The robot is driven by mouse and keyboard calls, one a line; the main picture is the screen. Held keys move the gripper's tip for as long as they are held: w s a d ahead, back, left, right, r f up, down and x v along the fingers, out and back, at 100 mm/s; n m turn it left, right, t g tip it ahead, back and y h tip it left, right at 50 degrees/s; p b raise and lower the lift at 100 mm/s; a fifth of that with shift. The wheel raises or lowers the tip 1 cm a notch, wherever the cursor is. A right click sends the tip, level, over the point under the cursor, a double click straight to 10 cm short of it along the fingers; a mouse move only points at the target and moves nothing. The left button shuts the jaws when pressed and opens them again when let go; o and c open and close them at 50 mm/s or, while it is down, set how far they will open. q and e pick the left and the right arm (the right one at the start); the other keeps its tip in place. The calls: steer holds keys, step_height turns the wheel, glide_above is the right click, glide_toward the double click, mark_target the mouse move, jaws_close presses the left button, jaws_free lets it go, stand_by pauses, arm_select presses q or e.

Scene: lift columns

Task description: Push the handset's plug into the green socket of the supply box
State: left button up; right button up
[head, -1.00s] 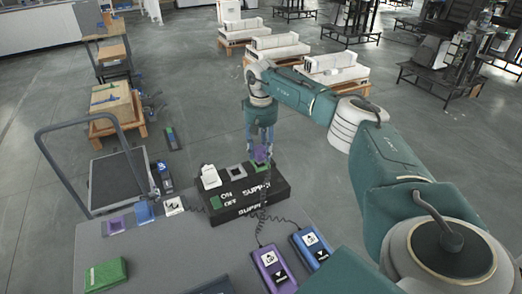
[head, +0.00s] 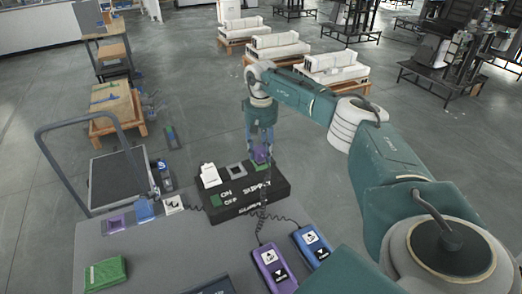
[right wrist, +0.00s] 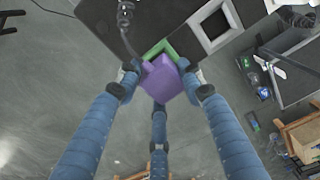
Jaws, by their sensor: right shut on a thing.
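The black supply box (head: 245,208) stands at the table's far edge in the head view, with sockets along its top. My right gripper (head: 261,150) points down over the right end of the box and is shut on the purple plug (head: 263,157). The right wrist view shows the plug (right wrist: 163,78) between both fingertips, covering part of the green socket (right wrist: 160,48). I cannot tell whether the plug is inside the socket or above it. A coiled cord runs to the purple handset (head: 274,268). My left gripper is not in view.
A blue handset (head: 311,245) lies right of the purple one. A green block (head: 105,273) lies at the table's left. A cart (head: 118,180) stands beyond the table.

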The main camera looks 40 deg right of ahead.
steer(key=shift+f+b, duration=0.3)
steer(key=shift+f, duration=0.3)
stand_by(0.3)
steer(key=o, duration=1.2)
steer(key=shift+c, duration=0.2)
steer(key=shift+o, duration=1)
steer(key=shift+r+p, duration=2.6)
steer(key=shift+r, duration=0.95)
steer(key=shift+s, duration=0.1)
